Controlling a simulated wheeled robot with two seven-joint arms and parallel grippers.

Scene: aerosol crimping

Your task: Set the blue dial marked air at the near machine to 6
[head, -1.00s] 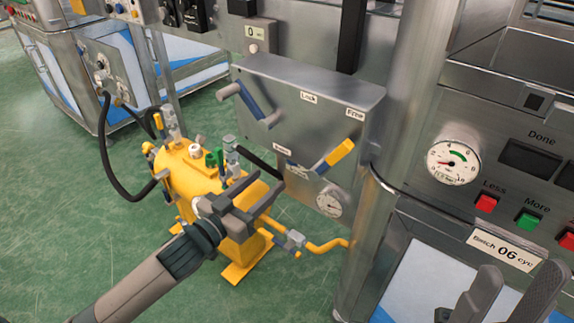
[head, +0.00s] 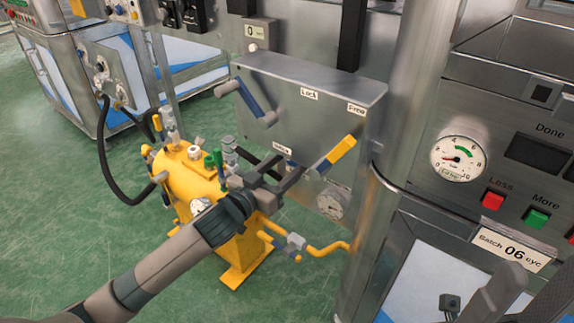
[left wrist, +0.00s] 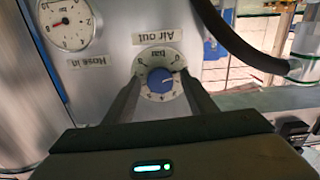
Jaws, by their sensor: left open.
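The blue dial (left wrist: 161,80) sits on a round white scale under an upside-down label "Air out" with "bar" in the left wrist view. Its numbers are small and its setting is not clearly readable. My left gripper (left wrist: 162,92) is open, with one finger on each side of the dial; I cannot tell whether they touch it. In the head view my left gripper (head: 284,174) reaches the lower edge of the near machine's grey panel (head: 300,115) and mostly hides the dial. My right gripper (head: 530,295) is at the lower right corner, its fingers apart, partly cut off.
A "Hose in" gauge (left wrist: 66,24) is beside the dial. A black hose (left wrist: 240,45) passes close by. A yellow-handled lever (head: 335,155) and a blue-handled lever (head: 255,105) stick out of the panel. A yellow tank (head: 185,180) stands below with a yellow pipe.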

